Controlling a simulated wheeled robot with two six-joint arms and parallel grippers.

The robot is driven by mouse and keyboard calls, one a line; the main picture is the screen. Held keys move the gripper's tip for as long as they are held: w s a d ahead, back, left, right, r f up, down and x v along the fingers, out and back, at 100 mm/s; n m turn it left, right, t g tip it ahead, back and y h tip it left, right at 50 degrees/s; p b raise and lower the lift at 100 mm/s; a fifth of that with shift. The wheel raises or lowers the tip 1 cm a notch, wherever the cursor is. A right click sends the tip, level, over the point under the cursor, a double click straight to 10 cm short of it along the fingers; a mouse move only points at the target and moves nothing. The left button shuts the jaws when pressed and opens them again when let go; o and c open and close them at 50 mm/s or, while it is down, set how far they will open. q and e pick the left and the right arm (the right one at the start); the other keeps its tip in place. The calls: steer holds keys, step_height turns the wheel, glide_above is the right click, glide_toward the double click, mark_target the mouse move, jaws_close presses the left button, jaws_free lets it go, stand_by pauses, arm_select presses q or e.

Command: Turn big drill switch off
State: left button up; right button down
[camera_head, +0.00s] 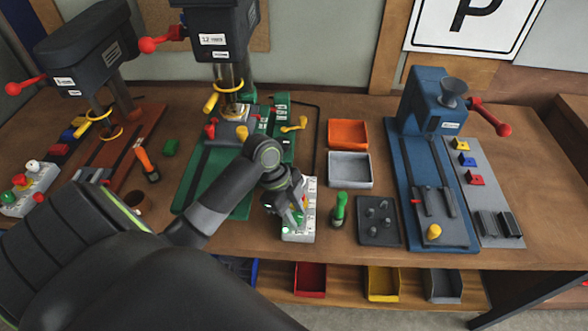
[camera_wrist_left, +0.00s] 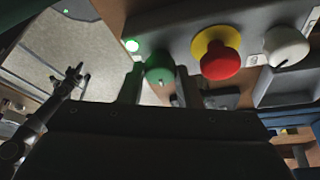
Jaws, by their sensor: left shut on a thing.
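The big drill (camera_head: 222,40) stands at the back with a dark head, a red-knobbed lever and a green base. A grey-white control box (camera_head: 298,236) lies near the table's front edge, partly hidden by my arm. In the wrist view, it has a green knob (camera_wrist_left: 160,66), a red button on a yellow ring (camera_wrist_left: 220,62), a white knob (camera_wrist_left: 287,47) and a lit green lamp (camera_wrist_left: 131,45). My left gripper (camera_head: 298,218) is over the box. In the wrist view, its fingers (camera_wrist_left: 158,88) are shut on the green knob, one on each side.
A green-handled tool (camera_head: 340,207) and a dark plate with pegs (camera_head: 379,221) lie right of the box. A smaller drill (camera_head: 92,50) stands left and a blue machine (camera_head: 424,100) right. A dark jointed arm (camera_wrist_left: 50,108), probably mine, shows at left in the wrist view.

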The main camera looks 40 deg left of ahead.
arm_select(q)
steer(key=shift+w+m+g+b, duration=0.15)
steer(key=shift+m+g+b, duration=0.65)
steer(key=shift+m, duration=1.4)
steer(key=o, duration=0.7)
steer(key=p+v, duration=0.8)
steer(key=v, duration=0.9)
steer(key=shift+w+r, duration=0.1)
steer(key=shift+r, duration=0.1)
